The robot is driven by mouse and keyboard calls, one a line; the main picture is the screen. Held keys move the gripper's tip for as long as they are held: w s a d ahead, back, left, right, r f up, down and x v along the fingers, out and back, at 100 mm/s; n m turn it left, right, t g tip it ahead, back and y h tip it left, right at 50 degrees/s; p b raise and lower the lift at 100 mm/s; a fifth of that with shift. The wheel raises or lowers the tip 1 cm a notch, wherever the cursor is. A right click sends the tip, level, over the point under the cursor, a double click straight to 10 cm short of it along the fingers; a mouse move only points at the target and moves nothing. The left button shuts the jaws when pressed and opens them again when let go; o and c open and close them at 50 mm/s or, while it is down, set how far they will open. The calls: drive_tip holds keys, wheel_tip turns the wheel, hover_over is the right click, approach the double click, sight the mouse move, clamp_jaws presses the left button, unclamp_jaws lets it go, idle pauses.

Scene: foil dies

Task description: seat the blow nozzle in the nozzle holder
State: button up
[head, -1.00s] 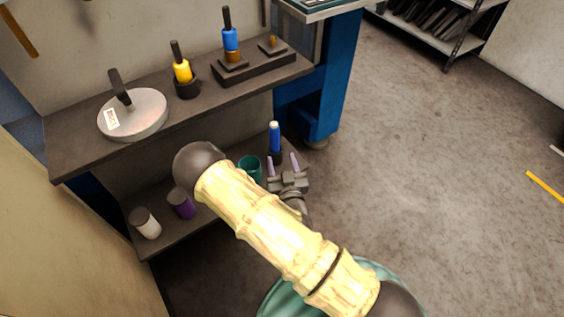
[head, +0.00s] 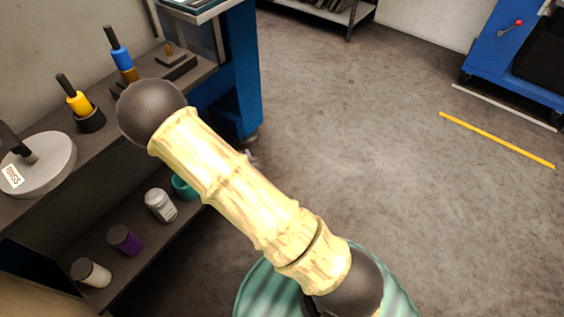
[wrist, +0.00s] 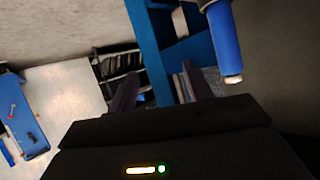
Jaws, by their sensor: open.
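A blue cylinder with a pale tip (wrist: 225,42), perhaps the blow nozzle, shows close by in the wrist view, right of my gripper (wrist: 159,72) and outside its fingers. My gripper is open and nothing shows between its fingers. In the head view my arm hides the cylinder and most of my gripper. On the upper shelf, a yellow-handled tool (head: 77,103) stands in a dark round cup (head: 90,120). I cannot tell which of these is the nozzle holder.
A grey disc (head: 50,165) with a dark handle lies on the upper shelf. The lower shelf holds a teal cup (head: 182,187), a white jar (head: 160,206), a purple jar (head: 124,240) and a pale jar (head: 91,272).

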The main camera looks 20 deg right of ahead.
drive_tip(key=s+d+r+n+g, duration=0.1)
drive_tip(key=s+d+r+g, duration=0.3)
drive_tip(key=s+r, duration=0.3)
drive_tip(key=s+d+r+n+g+y, duration=0.1)
drive_tip(key=s+d+r+g, duration=0.3)
drive_tip(key=s, duration=0.6)
wheel_tip(320, 180, up, 4)
drive_tip(key=shift+s+d+f+n+g+y, duration=0.15)
drive_tip(key=shift+d+n+g+y, duration=0.15)
drive_tip(key=shift+g, duration=0.8)
drive_tip(key=w+p+v, duration=0.2)
drive_tip(key=p+v, duration=1)
drive_tip(key=w+r+p+v, duration=0.1)
drive_tip(key=w+p+v, duration=0.2)
drive_tip(key=p+v, duration=0.8)
drive_tip(key=w+r+p+v, duration=0.1)
drive_tip(key=w+p+v, duration=0.2)
drive_tip(key=p+v, duration=0.9)
drive_tip(key=shift+r+p, duration=0.3)
drive_tip(key=shift+p, duration=0.5)
